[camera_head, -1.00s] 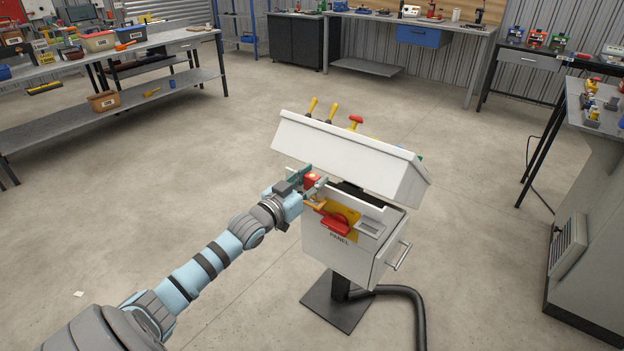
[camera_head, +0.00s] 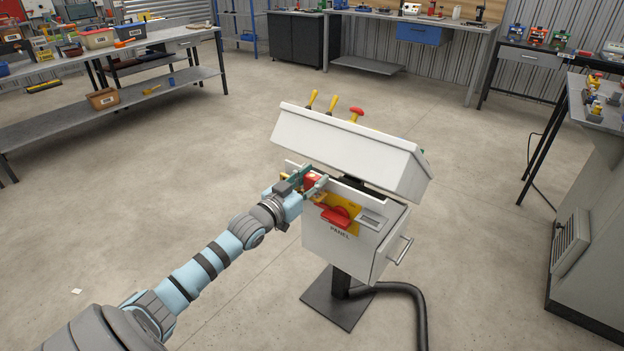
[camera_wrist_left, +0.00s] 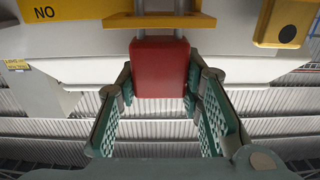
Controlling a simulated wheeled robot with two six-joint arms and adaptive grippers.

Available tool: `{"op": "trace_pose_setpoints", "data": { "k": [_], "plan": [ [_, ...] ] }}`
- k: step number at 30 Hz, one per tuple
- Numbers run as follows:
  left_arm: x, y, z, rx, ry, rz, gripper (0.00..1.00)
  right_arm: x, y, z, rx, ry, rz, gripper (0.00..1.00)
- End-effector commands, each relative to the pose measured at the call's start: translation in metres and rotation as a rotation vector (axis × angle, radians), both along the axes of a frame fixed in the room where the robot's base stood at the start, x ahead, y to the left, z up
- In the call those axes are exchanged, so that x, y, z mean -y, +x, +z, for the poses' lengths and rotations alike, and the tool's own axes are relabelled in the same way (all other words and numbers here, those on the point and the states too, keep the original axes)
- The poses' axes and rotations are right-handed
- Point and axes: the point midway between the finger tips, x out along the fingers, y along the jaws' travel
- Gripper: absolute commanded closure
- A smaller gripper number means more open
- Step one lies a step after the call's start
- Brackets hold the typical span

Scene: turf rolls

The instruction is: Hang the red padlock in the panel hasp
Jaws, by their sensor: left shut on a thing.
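The white panel box (camera_head: 325,245) stands with a red handle (camera_head: 336,215) on a yellow plate on its front. My left gripper (camera_head: 316,184) is shut on the red padlock (camera_head: 312,176) at the box's upper left front. In the left wrist view, the padlock body (camera_wrist_left: 160,68) sits between the fingers (camera_wrist_left: 160,85). Its grey shackle (camera_wrist_left: 182,20) points up the picture and crosses a yellow bar (camera_wrist_left: 122,20), apparently the hasp. I cannot tell whether the shackle is through it. My right gripper is not in view.
A white lid (camera_head: 345,150) with yellow levers and a red knob overhangs the panel box. A black hose (camera_head: 415,305) lies by its stand. A grey cabinet (camera_head: 590,240) is at right.

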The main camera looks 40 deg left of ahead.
Motion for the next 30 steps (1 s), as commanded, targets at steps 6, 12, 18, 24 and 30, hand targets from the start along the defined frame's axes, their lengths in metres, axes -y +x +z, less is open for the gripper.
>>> {"op": "trace_pose_setpoints", "data": {
  "k": [6,12,18,24,30],
  "plan": [
    [0.000,0.000,-0.007,0.001,0.000,0.000,0.97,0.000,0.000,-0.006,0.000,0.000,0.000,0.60],
    [0.000,0.000,-0.009,0.001,0.000,0.000,0.60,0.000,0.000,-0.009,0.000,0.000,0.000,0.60],
    [0.000,0.000,-0.009,0.000,0.000,0.000,0.43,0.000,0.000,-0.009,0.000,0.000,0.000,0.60],
    [0.000,0.000,-0.008,0.000,0.000,0.000,0.43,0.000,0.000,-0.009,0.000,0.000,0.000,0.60],
    [0.000,0.000,0.021,0.004,0.004,-0.002,0.43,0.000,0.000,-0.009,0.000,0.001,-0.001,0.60]
  ]
}}
